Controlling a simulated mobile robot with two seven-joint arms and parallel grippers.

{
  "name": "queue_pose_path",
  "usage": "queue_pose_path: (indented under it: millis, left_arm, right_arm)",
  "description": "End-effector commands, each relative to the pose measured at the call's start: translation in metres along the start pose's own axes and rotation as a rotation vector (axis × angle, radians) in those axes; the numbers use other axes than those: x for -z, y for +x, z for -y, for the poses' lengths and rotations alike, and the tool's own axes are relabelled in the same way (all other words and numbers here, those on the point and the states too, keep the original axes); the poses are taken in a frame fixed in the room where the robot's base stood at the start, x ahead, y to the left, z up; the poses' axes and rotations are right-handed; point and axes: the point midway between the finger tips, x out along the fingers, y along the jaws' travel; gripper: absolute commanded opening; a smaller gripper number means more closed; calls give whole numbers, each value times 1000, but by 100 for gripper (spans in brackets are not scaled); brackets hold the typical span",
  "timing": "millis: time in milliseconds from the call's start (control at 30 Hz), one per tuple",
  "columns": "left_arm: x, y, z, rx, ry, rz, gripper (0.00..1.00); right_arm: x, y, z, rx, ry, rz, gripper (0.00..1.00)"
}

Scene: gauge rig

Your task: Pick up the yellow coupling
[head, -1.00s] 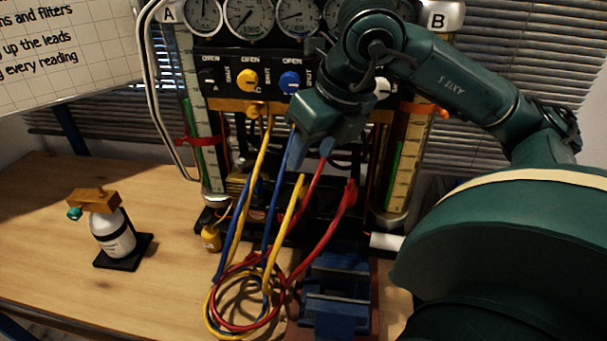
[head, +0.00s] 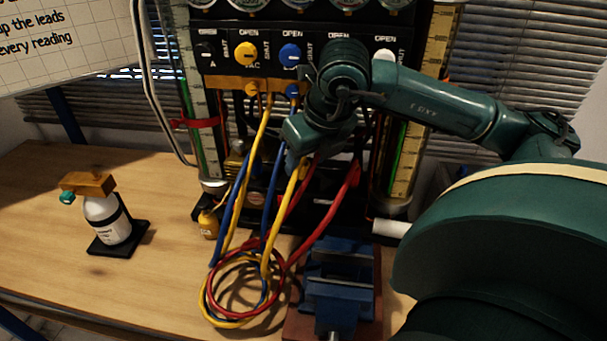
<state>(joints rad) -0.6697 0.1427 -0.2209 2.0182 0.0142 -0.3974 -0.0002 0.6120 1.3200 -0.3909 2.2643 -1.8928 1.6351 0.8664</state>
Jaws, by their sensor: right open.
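The yellow hose's upper end, which looks like the yellow coupling (head: 301,170), stands among the hoses in front of the black gauge panel. My right gripper (head: 294,166) points down right at this end, open. Its fingers are small and dark, partly lost against the hoses, and I cannot tell whether they touch the yellow end or straddle it. The yellow hose (head: 257,150) hangs from the panel's yellow valve (head: 246,52) and lies in a loose coil below. My left gripper is out of view.
Blue (head: 272,185) and red (head: 330,215) hoses crowd the same spot. A blue vise (head: 340,285) stands below. A white bottle (head: 106,220) with a wooden top is at left on a black base (head: 120,240). A small yellow object (head: 208,224) sits by the rig. The left bench is mostly clear.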

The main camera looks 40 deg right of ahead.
Motion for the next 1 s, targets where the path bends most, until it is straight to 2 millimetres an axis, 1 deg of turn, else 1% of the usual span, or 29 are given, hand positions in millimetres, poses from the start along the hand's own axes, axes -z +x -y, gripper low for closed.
queue_pose_path:
  millis: [33, 67, 200, 300, 867, 1000]
  left_arm:
    - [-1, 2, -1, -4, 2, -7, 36]
    - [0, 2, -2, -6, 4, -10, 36]
    - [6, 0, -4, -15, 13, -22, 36]
    - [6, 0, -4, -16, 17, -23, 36]
    - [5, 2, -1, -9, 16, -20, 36]
    - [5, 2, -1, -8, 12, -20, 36]
  right_arm:
    - [2, 10, -1, -3, 0, -2, 47]
    - [1, 12, -1, -2, 0, -1, 47]
    - [0, 12, -1, -1, -1, 1, 47]
    - [0, 12, -1, -1, -1, 1, 47]
    - [0, 12, 0, -1, -1, 1, 1]
    - [0, 12, 0, -1, 0, 1, 0]
